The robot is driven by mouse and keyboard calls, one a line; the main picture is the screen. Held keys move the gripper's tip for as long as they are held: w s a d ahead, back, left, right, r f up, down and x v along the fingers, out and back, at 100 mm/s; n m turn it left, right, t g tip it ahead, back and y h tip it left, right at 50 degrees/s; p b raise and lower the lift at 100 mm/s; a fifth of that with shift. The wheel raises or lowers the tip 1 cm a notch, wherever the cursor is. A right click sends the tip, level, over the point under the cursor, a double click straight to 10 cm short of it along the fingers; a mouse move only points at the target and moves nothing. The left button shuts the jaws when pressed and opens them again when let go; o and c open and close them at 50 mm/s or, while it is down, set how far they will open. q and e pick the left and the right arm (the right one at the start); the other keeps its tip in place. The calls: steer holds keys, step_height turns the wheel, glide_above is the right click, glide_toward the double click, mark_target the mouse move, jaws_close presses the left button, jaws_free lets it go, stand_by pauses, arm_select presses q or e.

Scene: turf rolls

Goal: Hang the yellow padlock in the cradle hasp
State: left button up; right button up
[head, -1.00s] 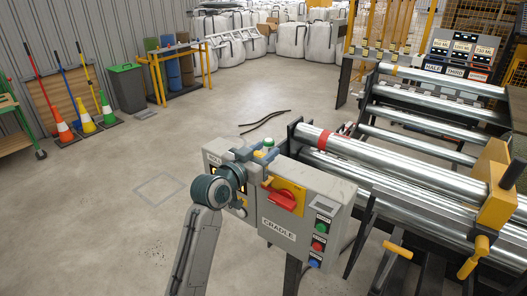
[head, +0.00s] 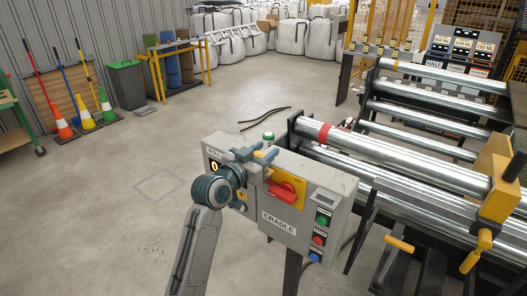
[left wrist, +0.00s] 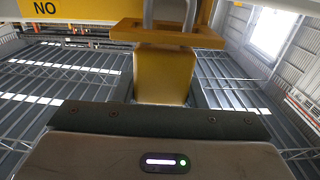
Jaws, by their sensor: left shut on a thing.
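My left gripper (head: 264,157) is beside the top left of the grey cradle control box (head: 335,190), close to the yellow plate (head: 299,202) with the red switch handle (head: 283,192). It is shut on the yellow padlock (left wrist: 165,75), whose body stands upright above the gripper in the left wrist view. The grey shackle (left wrist: 148,14) rises at the top of that view. A yellow bracket (left wrist: 208,38) crosses at the padlock's top; I cannot tell whether the shackle passes through it. In the head view the padlock is mostly hidden by the gripper. My right gripper is not in view.
The box carries a green lamp (head: 268,136) on top and several buttons at its right. Long steel rollers (head: 400,165) with a yellow end block (head: 497,180) lie to the right. Open floor (head: 110,200) spreads to the left.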

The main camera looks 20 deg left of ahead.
arm_select(q)
steer(key=shift+f, duration=0.25)
steer(key=o, duration=1.1)
steer(key=shift+s, duration=0.1)
steer(key=shift+s+a+f+b, duration=0.1)
steer(key=shift+s+a+b, duration=0.1)
steer(key=shift+s+b, duration=0.2)
steer(key=b+v, duration=0.2)
steer(key=v, duration=0.7)
steer(key=shift+s, duration=0.35)
steer(key=shift+a, duration=0.1)
